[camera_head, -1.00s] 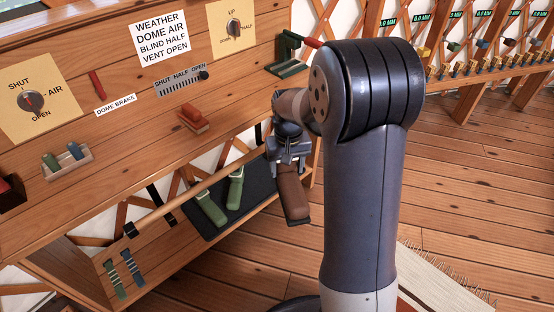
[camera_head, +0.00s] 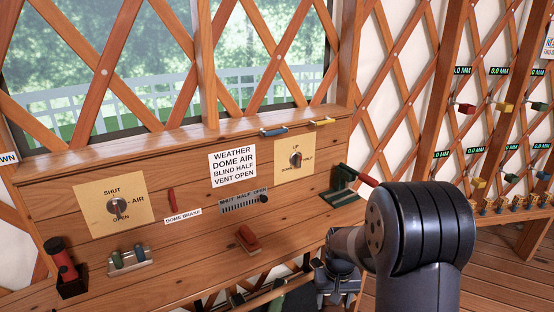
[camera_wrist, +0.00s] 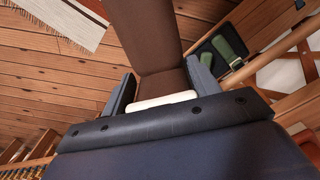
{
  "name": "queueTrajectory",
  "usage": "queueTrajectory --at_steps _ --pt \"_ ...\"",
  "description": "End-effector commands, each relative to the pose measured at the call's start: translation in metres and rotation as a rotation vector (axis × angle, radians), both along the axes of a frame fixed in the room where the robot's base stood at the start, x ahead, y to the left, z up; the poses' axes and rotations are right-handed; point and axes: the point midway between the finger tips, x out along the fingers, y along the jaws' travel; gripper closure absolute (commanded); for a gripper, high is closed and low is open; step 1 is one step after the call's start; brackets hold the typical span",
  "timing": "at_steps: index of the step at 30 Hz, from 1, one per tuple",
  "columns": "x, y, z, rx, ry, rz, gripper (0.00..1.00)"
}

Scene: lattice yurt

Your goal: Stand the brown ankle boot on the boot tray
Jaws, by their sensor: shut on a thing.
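The brown ankle boot (camera_wrist: 150,45) is between the two fingers of my gripper (camera_wrist: 160,88) in the wrist view, which is shut on it. The boot's shaft runs up out of the top of that view, and a pale band shows at its near end. The boot tray (camera_wrist: 285,22) is dark and lies to the right of the boot, apart from it, with green boots (camera_wrist: 229,50) on it. In the head view my gripper (camera_head: 338,284) is at the bottom edge, beside a dark sliver of the tray (camera_head: 299,298). The boot is not visible there.
A wooden control panel (camera_head: 70,185) with knobs and a red handle (camera_head: 248,238) stands above the tray. A wooden rail (camera_wrist: 300,35) runs along the tray. A green bracket with a red lever (camera_head: 345,190) sits at the panel's right end. A fringed rug (camera_wrist: 65,20) lies on open floor.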

Motion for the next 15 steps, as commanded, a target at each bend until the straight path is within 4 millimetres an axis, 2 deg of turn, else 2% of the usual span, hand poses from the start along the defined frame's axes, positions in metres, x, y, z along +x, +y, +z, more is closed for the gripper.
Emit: queueTrajectory --at_steps 1,3,9,15 --pt "-0.002 0.0 0.015 0.0 0.002 0.0 0.8" --pt "-0.004 0.0 0.021 0.0 0.003 0.0 0.8" --pt "-0.009 0.0 0.036 0.0 0.002 0.0 0.8" --pt "-0.012 0.0 0.042 0.0 0.0 0.0 0.8"
